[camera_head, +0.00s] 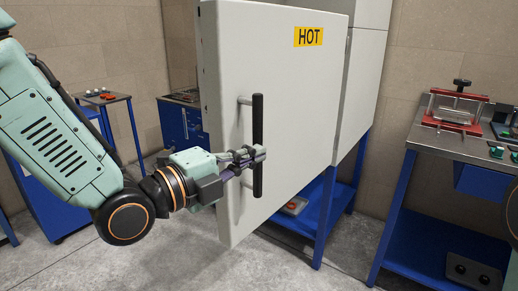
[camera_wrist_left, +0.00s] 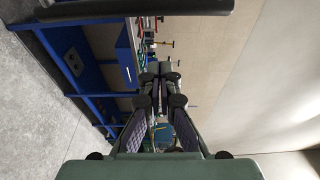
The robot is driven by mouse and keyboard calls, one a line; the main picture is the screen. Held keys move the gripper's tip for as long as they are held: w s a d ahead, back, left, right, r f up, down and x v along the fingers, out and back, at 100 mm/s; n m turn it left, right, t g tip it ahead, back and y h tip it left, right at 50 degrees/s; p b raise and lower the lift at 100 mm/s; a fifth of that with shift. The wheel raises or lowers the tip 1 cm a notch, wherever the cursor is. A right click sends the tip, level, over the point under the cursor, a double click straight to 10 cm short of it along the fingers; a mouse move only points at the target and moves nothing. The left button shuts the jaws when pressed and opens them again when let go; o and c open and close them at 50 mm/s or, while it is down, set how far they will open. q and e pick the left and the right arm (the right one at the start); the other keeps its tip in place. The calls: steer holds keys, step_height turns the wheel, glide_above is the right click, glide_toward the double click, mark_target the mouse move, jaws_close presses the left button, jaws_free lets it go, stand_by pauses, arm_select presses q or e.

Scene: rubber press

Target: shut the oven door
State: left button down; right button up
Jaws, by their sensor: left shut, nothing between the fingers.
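The oven door (camera_head: 285,90) is a large white panel with a yellow HOT label. In the head view it stands open, swung out from the oven body (camera_head: 365,60) at its right. Its black upright handle (camera_head: 257,115) is on two pale mounts. My left gripper (camera_head: 262,153) is shut and empty at the lower half of the handle, its fingertips crossing it in the picture. I cannot tell whether they touch. In the left wrist view the shut fingers (camera_wrist_left: 160,80) show, a dark bar, likely the handle (camera_wrist_left: 140,11), runs along the top, and the pale door (camera_wrist_left: 265,80) fills the right.
A blue bench (camera_head: 455,150) with a red-framed press (camera_head: 457,108) stands at the right. Blue oven stand legs (camera_head: 325,215) show below the door. A blue cabinet (camera_head: 180,125) and a small table (camera_head: 103,98) stand behind at the left. The grey floor in front is clear.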

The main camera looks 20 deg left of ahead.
mark_target(259, 140)
arm_select(q)
steer(key=shift+w+a+r, duration=0.1)
steer(key=shift+w+a, duration=0.05)
steer(key=shift+w, duration=3.15)
